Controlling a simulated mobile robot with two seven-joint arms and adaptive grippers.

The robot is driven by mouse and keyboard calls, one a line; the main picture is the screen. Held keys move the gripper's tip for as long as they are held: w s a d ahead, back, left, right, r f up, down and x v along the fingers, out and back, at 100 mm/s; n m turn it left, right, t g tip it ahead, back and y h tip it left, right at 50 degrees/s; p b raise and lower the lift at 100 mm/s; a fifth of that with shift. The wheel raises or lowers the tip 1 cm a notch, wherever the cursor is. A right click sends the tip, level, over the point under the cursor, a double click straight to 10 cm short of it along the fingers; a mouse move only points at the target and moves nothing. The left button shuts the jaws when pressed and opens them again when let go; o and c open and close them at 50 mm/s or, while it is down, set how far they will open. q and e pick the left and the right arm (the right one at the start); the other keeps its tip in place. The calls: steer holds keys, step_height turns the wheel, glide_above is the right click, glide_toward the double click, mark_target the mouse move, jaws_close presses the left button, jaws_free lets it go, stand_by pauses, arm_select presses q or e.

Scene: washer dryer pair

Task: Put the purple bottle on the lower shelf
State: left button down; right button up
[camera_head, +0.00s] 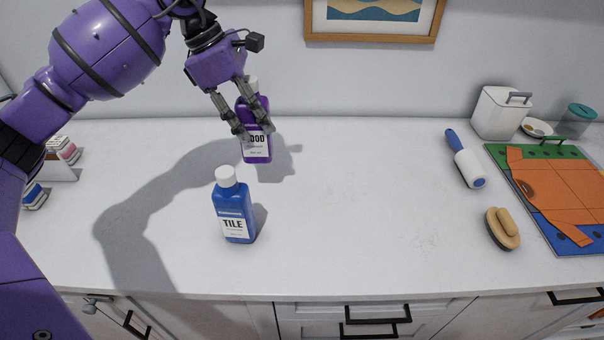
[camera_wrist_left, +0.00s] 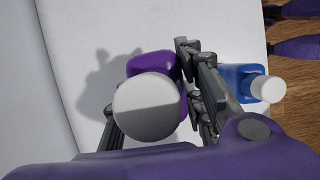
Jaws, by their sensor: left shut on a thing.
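The purple bottle (camera_head: 257,148) has a white cap and a white label, partly covered by the gripper's fingers. My left gripper (camera_head: 253,130) is shut on it from above, one finger on each side. The bottle is upright at the back of the white counter; I cannot tell whether its base touches the surface. In the left wrist view its white cap (camera_wrist_left: 147,107) fills the middle, with the purple body (camera_wrist_left: 152,65) behind it between the fingers. No lower shelf can be made out. My right gripper is not in view.
A blue bottle (camera_head: 234,216) labelled TILE stands in front of the purple one. A lint roller (camera_head: 465,160), a brush (camera_head: 502,229), a white canister (camera_head: 497,113) and a folding board (camera_head: 555,195) are at the right. The counter (camera_head: 370,200) is clear in the middle. Drawers are below.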

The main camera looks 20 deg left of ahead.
mark_target(259, 156)
arm_select(q)
step_height(259, 156, down, 5)
steer(key=shift+s+f+p, duration=0.1)
steer(key=shift+p, duration=0.25)
steer(key=shift+f, duration=2.2)
steer(key=shift+f, duration=0.15)
steer(key=c, duration=1.6)
jaws_free()
steer(key=shift+f, duration=0.15)
steer(key=o, duration=0.4)
